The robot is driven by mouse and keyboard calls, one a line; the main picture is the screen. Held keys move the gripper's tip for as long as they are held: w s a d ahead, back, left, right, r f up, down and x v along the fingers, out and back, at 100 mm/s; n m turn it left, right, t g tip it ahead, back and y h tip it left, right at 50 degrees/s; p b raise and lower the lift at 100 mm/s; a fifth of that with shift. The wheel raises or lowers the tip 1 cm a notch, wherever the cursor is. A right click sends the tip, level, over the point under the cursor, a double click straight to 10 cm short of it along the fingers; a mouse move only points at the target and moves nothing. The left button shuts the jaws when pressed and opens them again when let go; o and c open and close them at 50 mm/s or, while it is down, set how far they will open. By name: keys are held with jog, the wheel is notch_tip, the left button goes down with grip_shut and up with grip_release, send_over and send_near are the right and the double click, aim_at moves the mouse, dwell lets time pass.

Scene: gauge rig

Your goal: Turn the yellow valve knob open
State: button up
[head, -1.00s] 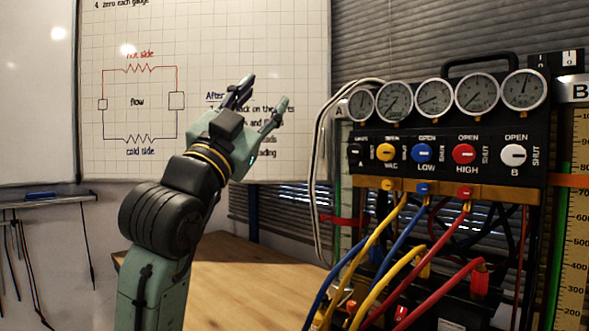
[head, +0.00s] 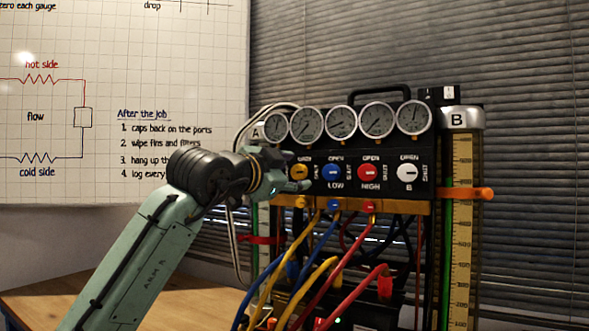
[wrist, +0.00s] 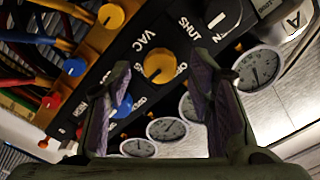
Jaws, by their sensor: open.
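The yellow VAC knob (head: 299,171) is at the left of the row on the black gauge panel, partly hidden by my gripper in the head view. My gripper (head: 300,184) is in front of the panel's left end. In the wrist view the yellow knob (wrist: 160,66) shows between the tips of my open gripper (wrist: 158,72). The fingers stand to either side of it, with no clear contact. The knob's pointer setting is hard to read.
Blue (head: 332,172), red (head: 368,173) and white (head: 407,173) knobs sit to the right. Several gauges (head: 342,122) line the top. A brass bar (head: 400,207) with yellow, blue and red hoses runs below. An orange handle (head: 487,193) sticks out at the right.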

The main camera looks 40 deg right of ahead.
jog(key=shift+x, duration=1)
jog(key=shift+c, duration=0.2)
grip_shut()
